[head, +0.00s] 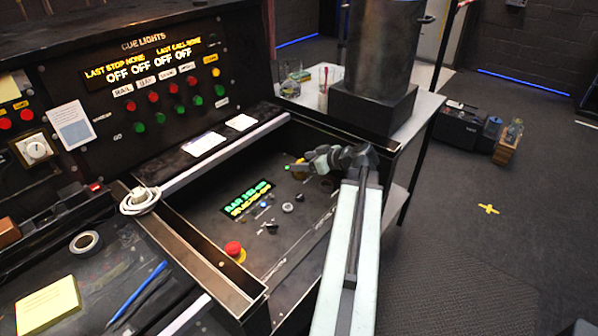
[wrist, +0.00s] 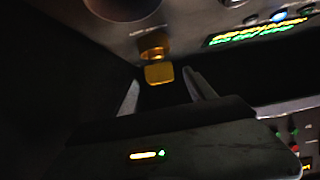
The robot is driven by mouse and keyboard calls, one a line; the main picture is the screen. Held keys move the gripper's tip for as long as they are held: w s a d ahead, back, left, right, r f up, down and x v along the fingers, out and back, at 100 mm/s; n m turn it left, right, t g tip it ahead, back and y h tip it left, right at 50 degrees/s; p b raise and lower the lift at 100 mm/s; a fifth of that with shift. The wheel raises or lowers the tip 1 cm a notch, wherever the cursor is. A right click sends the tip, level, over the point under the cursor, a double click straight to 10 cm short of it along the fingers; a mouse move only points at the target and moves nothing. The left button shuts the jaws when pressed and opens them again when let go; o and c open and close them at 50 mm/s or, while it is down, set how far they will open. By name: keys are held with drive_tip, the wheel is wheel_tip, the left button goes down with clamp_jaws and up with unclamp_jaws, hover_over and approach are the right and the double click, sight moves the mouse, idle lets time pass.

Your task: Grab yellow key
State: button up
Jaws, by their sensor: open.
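The yellow key (wrist: 158,73) shows in the wrist view as a flat yellow tab hanging from a brass-coloured lock barrel in the dark panel. My gripper (wrist: 164,92) is open, with one fingertip to the left of the key and the other to its right. The key lies at or just beyond the fingertips; I cannot tell whether it is between them. Nothing is held. In the head view my gripper (head: 296,167) is over the far right part of the sunken control panel (head: 290,240).
A red mushroom button (head: 233,248), several knobs and a green-lit display (head: 247,198) are on the sunken panel. A raised rim surrounds it. The upright cue-light panel (head: 160,75) stands behind at left. A dark cylinder (head: 384,50) on a box stands beyond my gripper.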

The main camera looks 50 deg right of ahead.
drive_tip(key=b+x, duration=0.2)
drive_tip(key=x, duration=0.3)
drive_tip(key=shift+f+b, duration=0.2)
drive_tip(key=shift+b, duration=0.15)
drive_tip(key=shift+s+r, duration=0.1)
drive_tip(key=shift+s, duration=0.05)
clamp_jaws()
wheel_tip(320, 180, up, 18)
drive_tip(key=p, duration=1.8)
